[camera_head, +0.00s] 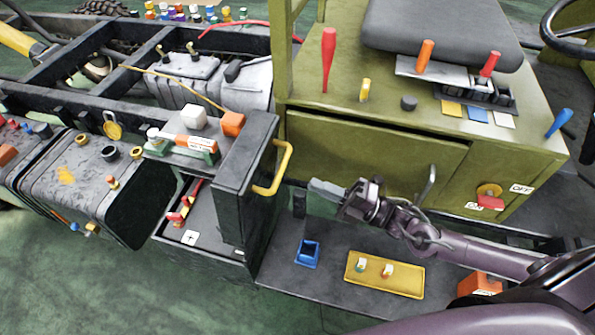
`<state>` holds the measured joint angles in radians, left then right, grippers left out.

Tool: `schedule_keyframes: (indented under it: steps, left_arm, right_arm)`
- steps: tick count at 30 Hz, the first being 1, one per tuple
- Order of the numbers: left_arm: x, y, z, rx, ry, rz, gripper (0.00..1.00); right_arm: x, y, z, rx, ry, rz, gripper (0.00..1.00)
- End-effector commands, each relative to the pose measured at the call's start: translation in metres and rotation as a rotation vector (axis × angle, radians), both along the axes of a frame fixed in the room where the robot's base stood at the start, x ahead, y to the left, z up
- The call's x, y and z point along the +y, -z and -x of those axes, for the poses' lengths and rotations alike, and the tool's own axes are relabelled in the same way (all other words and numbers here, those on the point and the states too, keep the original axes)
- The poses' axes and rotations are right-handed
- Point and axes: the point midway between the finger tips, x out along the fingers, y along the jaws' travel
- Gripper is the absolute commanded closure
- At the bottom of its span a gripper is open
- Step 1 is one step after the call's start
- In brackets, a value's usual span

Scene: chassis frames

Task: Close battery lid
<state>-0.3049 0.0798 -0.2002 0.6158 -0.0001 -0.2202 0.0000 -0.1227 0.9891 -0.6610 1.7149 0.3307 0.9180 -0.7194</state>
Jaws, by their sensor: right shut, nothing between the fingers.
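The battery lid (232,165) is a dark panel with a yellow handle (285,168) on its right side. It stands upright and open at the right of the dark battery box (205,250). Inside the box, red terminals (178,214) and a white plus mark (190,238) show. My right gripper (322,189) comes in from the right. It is shut and empty, pointing left, a little right of the lid and handle, apart from them in the picture. My left gripper is not in view.
An olive cabinet (370,155) with levers on top stands behind my right arm. A dark step (330,275) below carries a blue holder (307,254) and a yellow tray (405,283). An orange block (480,284) is at the right. A tank (85,175) lies left of the box.

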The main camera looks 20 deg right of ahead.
Motion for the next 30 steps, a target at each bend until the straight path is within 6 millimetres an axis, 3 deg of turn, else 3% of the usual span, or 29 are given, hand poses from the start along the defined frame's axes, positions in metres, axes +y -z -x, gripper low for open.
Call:
schedule_keyframes:
  steps: [3,9,30]
  left_arm:
    - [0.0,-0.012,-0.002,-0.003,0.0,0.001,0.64]
    - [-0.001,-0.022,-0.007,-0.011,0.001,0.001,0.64]
    - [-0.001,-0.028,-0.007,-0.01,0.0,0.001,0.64]
  right_arm:
    - [0.019,-0.012,-0.013,-0.003,0.001,-0.003,1.0]
    - [0.039,-0.017,-0.026,0.001,0.002,-0.002,1.0]
    - [0.052,-0.022,-0.035,0.017,0.0,0.025,1.0]
